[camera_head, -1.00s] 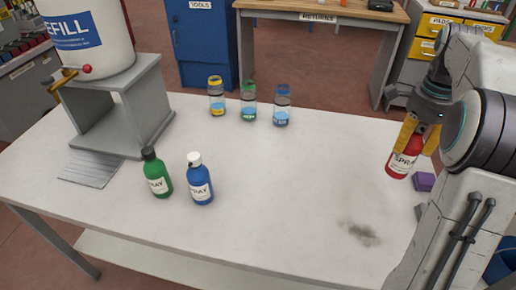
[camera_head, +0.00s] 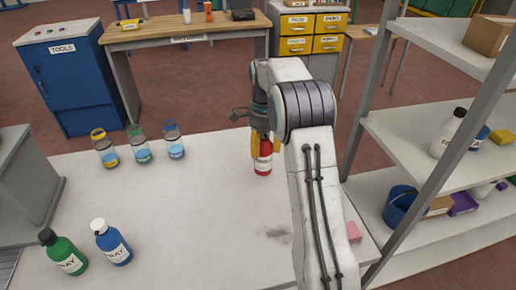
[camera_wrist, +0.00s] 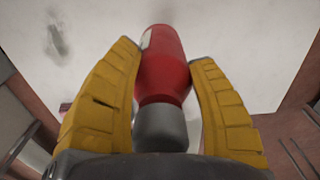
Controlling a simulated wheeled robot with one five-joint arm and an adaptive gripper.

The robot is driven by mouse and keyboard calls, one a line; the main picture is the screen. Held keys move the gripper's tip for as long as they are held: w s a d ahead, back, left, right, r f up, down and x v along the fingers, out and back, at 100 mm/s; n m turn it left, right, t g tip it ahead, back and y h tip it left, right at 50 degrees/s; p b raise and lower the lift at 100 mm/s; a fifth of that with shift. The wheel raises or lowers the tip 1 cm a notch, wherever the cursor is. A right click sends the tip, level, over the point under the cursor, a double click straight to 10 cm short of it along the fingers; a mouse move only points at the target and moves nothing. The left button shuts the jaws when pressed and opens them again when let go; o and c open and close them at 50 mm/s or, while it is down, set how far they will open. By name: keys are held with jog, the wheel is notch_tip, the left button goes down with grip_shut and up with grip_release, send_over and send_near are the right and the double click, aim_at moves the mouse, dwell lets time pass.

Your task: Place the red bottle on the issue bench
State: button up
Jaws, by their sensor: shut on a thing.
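The red spray bottle (camera_head: 263,163) is upright between the yellow fingers of my gripper (camera_head: 263,146), over the far right part of the white table (camera_head: 190,215). In the wrist view, the fingers of my gripper (camera_wrist: 166,90) stand on both sides of the red bottle (camera_wrist: 163,70), with its grey cap towards me. My gripper is shut on it. I cannot tell whether its base touches the table. No label reading "issue" is legible. A wooden-topped bench (camera_head: 190,33) at the back carries a sign that seems to read "RETURNS".
Green (camera_head: 63,253) and blue (camera_head: 112,243) spray bottles stand at the front left. Several jars stand along the far edge. A pink block (camera_head: 353,232) lies right of my arm. A shelf rack (camera_head: 408,140) stands at the right. The table's middle is clear.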

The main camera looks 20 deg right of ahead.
jog(key=shift+w+a+f+p, duration=0.2)
jog(key=shift+w+f+p, duration=0.15)
jog(key=shift+w, duration=0.1)
jog(key=shift+w+a+f+p, duration=0.25)
jog(key=shift+w+p, duration=0.1)
jog(key=shift+w, duration=0.1)
jog(key=shift+f+p, duration=0.7)
jog(key=shift+p, duration=0.5)
jog(key=shift+f, duration=1.3)
jog(key=shift+f, duration=0.1)
jog(key=o, duration=1.2)
